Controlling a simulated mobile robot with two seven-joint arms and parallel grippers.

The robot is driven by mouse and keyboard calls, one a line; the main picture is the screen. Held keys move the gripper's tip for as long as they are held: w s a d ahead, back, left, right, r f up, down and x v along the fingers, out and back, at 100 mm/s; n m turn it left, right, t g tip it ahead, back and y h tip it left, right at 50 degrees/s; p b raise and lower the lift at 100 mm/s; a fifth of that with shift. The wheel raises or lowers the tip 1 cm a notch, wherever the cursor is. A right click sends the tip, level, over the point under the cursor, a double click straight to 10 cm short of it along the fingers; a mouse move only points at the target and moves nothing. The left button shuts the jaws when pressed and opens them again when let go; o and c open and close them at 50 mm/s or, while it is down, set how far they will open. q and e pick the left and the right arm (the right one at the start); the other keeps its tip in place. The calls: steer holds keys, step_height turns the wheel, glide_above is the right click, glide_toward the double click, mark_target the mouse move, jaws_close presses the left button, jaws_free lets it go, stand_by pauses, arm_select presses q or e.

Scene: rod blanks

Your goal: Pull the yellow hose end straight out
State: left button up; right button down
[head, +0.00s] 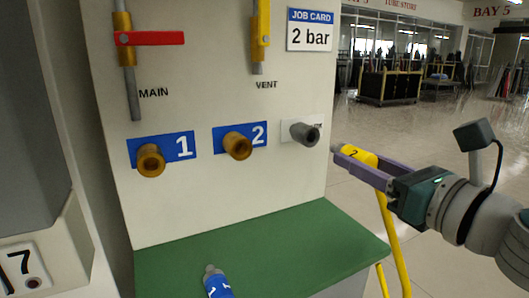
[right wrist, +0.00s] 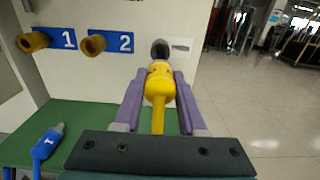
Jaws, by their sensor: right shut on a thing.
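The yellow hose end (head: 357,154), marked 2, is held between the purple fingers of my right gripper (head: 340,158). Its tip points at the grey port (head: 304,133), with a small gap between them in the head view. In the right wrist view the yellow hose end (right wrist: 160,82) sits between both fingers (right wrist: 159,77), and the grey port (right wrist: 160,49) shows just beyond it. The yellow hose hangs down from the gripper. My left gripper is not in view.
Brass ports 1 (head: 150,160) and 2 (head: 237,146) stick out of the panel to the left. A blue hose end (head: 217,284) marked 1 lies on the green shelf (head: 290,245). A red lever (head: 148,38) and a yellow lever (head: 260,40) are above. The floor to the right is open.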

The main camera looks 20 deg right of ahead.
steer(key=shift+s+d, duration=0.15)
steer(key=shift+s, duration=1.5)
